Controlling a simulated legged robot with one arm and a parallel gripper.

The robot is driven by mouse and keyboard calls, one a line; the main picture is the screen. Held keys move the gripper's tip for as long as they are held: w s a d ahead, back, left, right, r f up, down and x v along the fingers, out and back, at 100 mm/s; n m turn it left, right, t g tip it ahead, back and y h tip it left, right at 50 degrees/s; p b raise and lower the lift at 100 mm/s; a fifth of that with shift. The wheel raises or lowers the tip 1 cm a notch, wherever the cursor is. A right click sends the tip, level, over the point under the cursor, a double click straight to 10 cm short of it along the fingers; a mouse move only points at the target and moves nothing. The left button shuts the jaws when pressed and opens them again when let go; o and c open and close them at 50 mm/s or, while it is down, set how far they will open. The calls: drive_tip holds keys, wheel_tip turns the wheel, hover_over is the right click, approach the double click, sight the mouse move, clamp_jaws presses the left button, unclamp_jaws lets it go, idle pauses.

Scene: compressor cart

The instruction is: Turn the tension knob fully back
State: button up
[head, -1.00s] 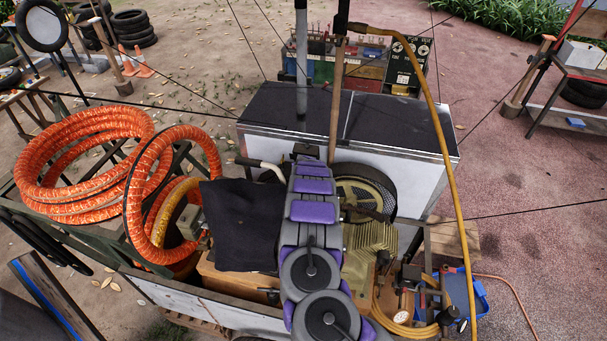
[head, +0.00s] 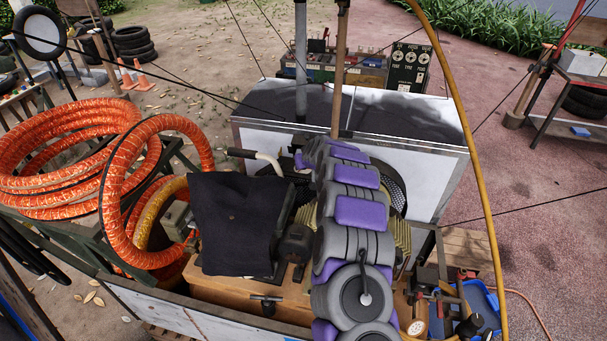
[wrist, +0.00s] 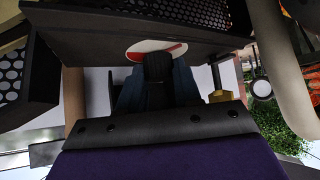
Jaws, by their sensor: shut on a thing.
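In the wrist view, a black knob (wrist: 157,66) stands in front of a round white-and-red disc (wrist: 140,49) on the underside of a dark housing (wrist: 85,40). My gripper (wrist: 159,88) is shut on the knob, with a dark blue-grey finger on each side of it. The fingers hide the knob's lower part, and I cannot tell how far it is turned. In the head view my own arm reaches over the cart and hides the gripper and the knob.
The compressor cart (head: 212,325) carries a dark cloth-like panel (head: 235,225) left of my arm and a black T-handle (head: 266,301) at the front. Orange hose coils (head: 70,165) lie at left. A yellow hose (head: 468,130) arcs down at right. A perforated black part (wrist: 12,80) is close at left in the wrist view.

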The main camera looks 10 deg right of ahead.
drive_tip(key=shift+d+f+n+y+b, duration=0.15)
drive_tip(key=shift+n+y+b, duration=0.35)
drive_tip(key=shift+b, duration=1.95)
drive_tip(key=shift+a+f+n+y+b, duration=0.1)
drive_tip(key=shift+f+n+y+b, duration=0.35)
drive_tip(key=shift+b, duration=1.95)
drive_tip(key=shift+d+r+n+g+y+b, duration=0.1)
drive_tip(key=shift+r+n+g+y+b, duration=0.55)
drive_tip(key=shift+b, duration=1.2)
drive_tip(key=shift+f+t+h, duration=0.15)
drive_tip(key=shift+t+h, duration=0.1)
drive_tip(key=shift+h, duration=0.05)
drive_tip(key=o, duration=1)
drive_tip(key=shift+o, duration=0.2)
drive_tip(key=p+v, duration=0.3)
drive_tip(key=v, duration=1.4)
drive_tip(key=shift+d, duration=0.15)
